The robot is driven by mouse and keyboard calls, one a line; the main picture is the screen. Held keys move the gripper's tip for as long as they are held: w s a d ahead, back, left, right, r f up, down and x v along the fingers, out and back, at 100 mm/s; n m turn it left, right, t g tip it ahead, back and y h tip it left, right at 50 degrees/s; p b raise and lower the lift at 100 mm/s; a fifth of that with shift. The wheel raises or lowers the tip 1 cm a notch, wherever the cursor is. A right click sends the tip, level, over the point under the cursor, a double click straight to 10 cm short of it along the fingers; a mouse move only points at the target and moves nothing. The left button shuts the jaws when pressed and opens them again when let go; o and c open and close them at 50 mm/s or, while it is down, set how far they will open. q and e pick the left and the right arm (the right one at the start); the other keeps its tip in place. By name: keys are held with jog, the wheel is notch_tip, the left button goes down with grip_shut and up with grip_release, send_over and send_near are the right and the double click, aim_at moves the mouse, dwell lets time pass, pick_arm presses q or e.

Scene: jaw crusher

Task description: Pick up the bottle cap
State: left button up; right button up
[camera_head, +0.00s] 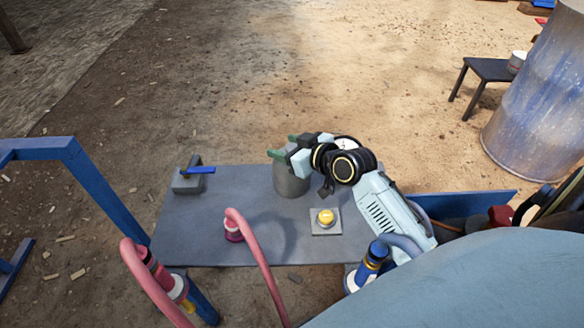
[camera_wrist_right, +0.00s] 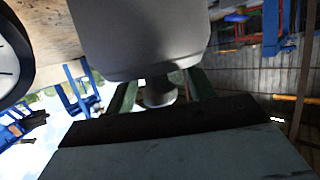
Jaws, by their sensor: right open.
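A grey bottle (camera_head: 291,182) stands upright on the grey table at its back edge. My right gripper (camera_head: 286,147) is over the bottle's top, with green fingers. In the right wrist view the bottle (camera_wrist_right: 140,40) appears upside down, and its small grey round cap (camera_wrist_right: 157,93) sits between the two fingers of the open right gripper (camera_wrist_right: 160,95). Gaps show beside the cap, so the fingers do not appear to grip it. My left gripper is not in view.
On the table (camera_head: 190,235) are a yellow button on a plate (camera_head: 326,218) and a grey block with a blue handle (camera_head: 190,180). A round dial (camera_wrist_right: 10,60) is close by in the wrist view. Pink hoses (camera_head: 262,262) arch over the front. A blue barrel (camera_head: 535,105) stands at right.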

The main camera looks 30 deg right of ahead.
jog(key=shift+c, duration=0.2)
grip_shut()
jog(key=shift+r, duration=0.15)
